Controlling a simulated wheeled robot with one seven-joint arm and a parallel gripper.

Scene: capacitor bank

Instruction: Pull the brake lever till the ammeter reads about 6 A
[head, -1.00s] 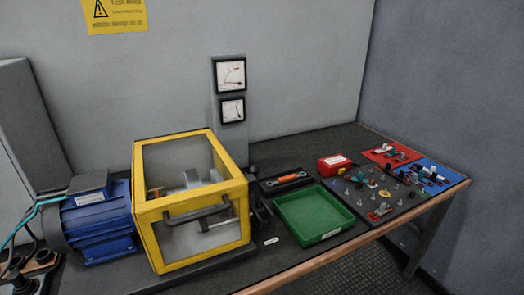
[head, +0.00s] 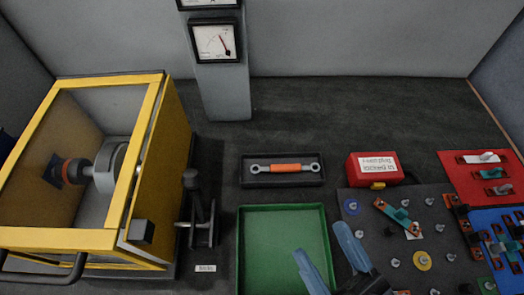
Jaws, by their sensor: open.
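The brake lever (head: 196,208) is a dark upright handle with a rounded knob, on a small bracket just right of the yellow-framed guard. A small white label (head: 205,268) lies in front of it. Two square white-faced meters are on the grey post. The lower meter (head: 214,40) shows a red needle, with scale figures too small to read. The upper meter (head: 208,3) is mostly cut off. I cannot tell which is the ammeter. My gripper (head: 322,243), with two blue fingers, is open and empty over the green tray's right side, apart from and right of the lever.
The yellow-framed guard (head: 154,140) stands close left of the lever. The green tray (head: 282,212) lies to its right, with a dark tray (head: 285,182) holding an orange-sleeved link behind. A red box (head: 374,168) and a component board (head: 440,210) are farther right. The back bench is clear.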

